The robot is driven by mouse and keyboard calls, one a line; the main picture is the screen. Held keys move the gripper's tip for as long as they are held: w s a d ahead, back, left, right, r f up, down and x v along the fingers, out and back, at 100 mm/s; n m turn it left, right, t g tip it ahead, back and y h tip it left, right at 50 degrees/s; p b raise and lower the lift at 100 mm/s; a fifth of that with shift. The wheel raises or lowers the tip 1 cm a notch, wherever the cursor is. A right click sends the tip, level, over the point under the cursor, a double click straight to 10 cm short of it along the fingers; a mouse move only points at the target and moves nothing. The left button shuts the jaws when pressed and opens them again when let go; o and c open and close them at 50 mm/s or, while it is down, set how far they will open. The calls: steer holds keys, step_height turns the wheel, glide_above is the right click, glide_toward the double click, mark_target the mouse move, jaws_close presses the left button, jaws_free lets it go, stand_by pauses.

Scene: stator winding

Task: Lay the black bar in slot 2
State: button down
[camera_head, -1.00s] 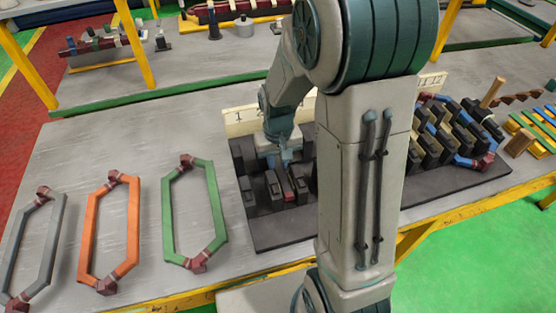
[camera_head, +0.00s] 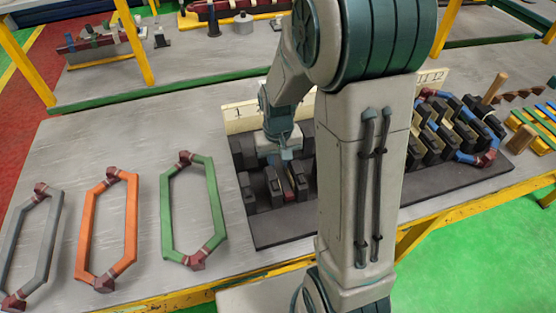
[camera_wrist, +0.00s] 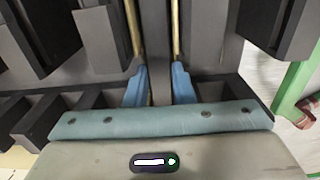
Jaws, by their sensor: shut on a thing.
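My gripper (camera_head: 287,156) points down over the left end of the dark slotted block (camera_head: 275,235), close above its black teeth. In the wrist view, my two blue-and-gold fingers (camera_wrist: 154,40) stand on either side of a dark grey bar (camera_wrist: 158,75), which I take to be the black bar, and are shut on it. How far the bar sits in a slot cannot be told. The pale number strip (camera_head: 240,117) shows a 1 at its left end; the number for slot 2 is hidden by my arm. A dark red piece (camera_head: 289,190) shows among the teeth below my gripper.
A green coil (camera_head: 167,215), an orange coil (camera_head: 86,235) and a grey coil (camera_head: 17,240) lie on the table to the left. Filled slots with blue coil parts (camera_head: 465,157) are at the right. My arm hides the block's middle.

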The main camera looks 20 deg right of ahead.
mark_target(278, 164)
steer(key=shift+f, duration=0.15)
steer(key=c, duration=1.2)
jaws_free()
steer(key=shift+o, duration=0.2)
steer(key=shift+r+p, duration=0.5)
steer(key=shift+r, duration=0.35)
step_height(278, 164, up, 8)
steer(key=p, duration=0.5)
steer(key=shift+f, duration=0.25)
